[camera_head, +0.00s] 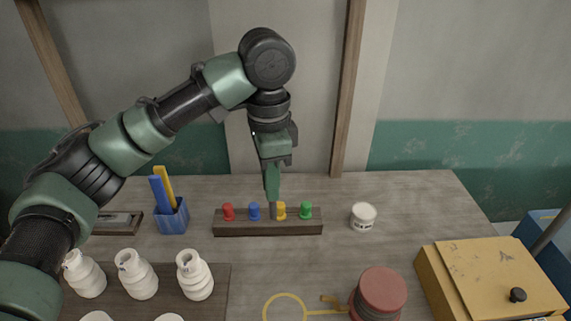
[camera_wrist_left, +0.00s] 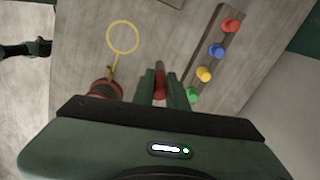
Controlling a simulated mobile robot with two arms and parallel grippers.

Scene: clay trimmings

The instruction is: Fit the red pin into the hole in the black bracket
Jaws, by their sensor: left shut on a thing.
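My left gripper (camera_head: 272,208) hangs point down over the peg rack in the head view, its tip in front of the gap between the blue and yellow pegs. In the left wrist view the gripper (camera_wrist_left: 160,76) is shut on a slim dark red piece (camera_wrist_left: 160,86), which I take for the red pin. The fingers cover much of it. I cannot make out a black bracket or its hole in either view. My right gripper is in neither view.
The wooden rack (camera_head: 267,229) carries red, blue, yellow and green pegs. A white tub (camera_head: 363,216) stands to its right, a blue pen cup (camera_head: 172,217) to its left. White bottles (camera_head: 195,275), a red spool (camera_head: 380,293), a yellow ring (camera_head: 285,296) and a yellow box (camera_head: 487,278) are nearer.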

